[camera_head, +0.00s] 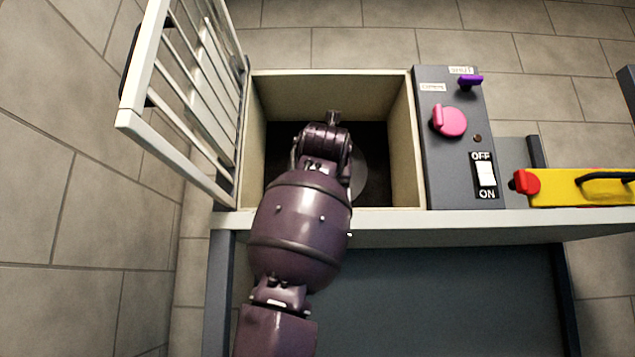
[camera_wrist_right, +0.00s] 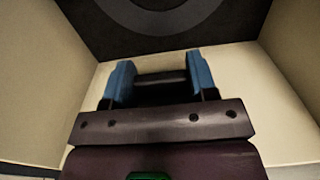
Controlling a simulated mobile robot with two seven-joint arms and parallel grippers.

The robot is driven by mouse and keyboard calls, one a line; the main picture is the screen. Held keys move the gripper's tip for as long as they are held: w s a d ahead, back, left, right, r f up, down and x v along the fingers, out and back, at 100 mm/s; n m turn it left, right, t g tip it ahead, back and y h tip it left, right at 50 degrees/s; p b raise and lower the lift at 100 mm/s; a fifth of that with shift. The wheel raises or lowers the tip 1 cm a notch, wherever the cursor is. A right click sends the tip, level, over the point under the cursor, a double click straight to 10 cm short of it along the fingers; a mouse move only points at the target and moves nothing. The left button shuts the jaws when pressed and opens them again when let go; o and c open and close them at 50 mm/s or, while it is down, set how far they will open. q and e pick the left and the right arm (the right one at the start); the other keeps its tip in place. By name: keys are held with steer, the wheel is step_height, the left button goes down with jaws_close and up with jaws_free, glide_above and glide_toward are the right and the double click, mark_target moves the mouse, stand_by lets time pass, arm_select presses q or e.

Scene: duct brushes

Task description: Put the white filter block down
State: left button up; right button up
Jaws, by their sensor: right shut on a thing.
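My right arm reaches down into the open cream box in the head view; its gripper is hidden there behind my own wrist. In the right wrist view the two blue fingers of my right gripper (camera_wrist_right: 160,76) stand apart, with a dark, shaded piece between them. The gripper is shut on it, inside the box above its dark floor. I take this piece for the white filter block, but its white body cannot be made out in either view. I cannot tell whether it touches the floor or a wall. My left gripper is not in view.
The cream box (camera_head: 402,140) has a dark floor with a grey ring (camera_wrist_right: 160,28). A white slatted door (camera_head: 180,125) stands open at its left. At its right is a grey panel (camera_head: 440,185) with a pink knob (camera_head: 450,121), purple latch and switch. A yellow tool (camera_head: 570,190) lies farther right.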

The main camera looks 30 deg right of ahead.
steer(key=shift+w+f, duration=0.15)
steer(key=shift+w, duration=0.2)
steer(key=shift+s+d, duration=0.2)
steer(key=shift+s, duration=0.05)
steer(key=shift+f, duration=0.15)
steer(key=o, duration=0.9)
steer(key=shift+w+a, duration=0.1)
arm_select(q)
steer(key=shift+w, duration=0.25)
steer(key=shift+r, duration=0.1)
